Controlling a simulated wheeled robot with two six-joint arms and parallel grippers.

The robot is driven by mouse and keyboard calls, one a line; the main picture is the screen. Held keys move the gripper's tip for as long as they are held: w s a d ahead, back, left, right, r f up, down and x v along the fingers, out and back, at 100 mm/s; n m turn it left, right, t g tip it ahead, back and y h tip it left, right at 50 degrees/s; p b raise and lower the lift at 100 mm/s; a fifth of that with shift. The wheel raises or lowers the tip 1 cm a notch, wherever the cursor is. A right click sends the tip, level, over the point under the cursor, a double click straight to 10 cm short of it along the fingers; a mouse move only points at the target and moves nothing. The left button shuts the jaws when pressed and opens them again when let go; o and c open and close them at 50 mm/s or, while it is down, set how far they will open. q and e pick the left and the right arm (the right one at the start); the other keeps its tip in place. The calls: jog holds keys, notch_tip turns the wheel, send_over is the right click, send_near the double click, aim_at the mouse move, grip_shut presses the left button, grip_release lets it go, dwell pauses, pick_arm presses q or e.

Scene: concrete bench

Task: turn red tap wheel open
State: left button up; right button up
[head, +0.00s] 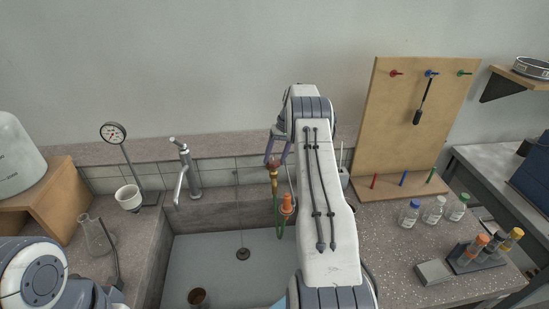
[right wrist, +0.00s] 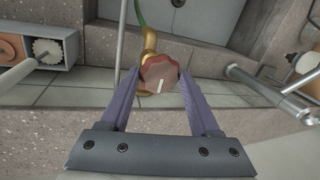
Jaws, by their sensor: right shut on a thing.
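The red tap wheel (right wrist: 158,72) is a dull red, lobed knob with a white mark on its face, on top of a brass tap (right wrist: 149,40). In the head view the brass tap (head: 274,178) stands at the back of the sink, with the wheel mostly hidden by my gripper. My right gripper (right wrist: 160,76) is shut on the wheel, one purple finger on each side of it. In the head view the right gripper (head: 274,150) comes down from above, behind my white forearm. My left arm shows at the lower left, but its gripper is out of view.
A dial gauge (head: 113,133), flask (head: 95,237) and bottles (head: 409,213) stand at the sides.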

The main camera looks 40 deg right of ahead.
jog(key=shift+w+r, duration=0.2)
jog(key=shift+w, duration=0.1)
jog(key=o, duration=1.4)
jog(key=shift+c, duration=0.2)
jog(key=shift+f, duration=0.1)
jog(key=shift+s, duration=0.1)
jog(key=b+v, duration=0.1)
jog(key=v, duration=0.9)
jog(key=shift+r, duration=0.25)
jog(key=shift+s, duration=0.1)
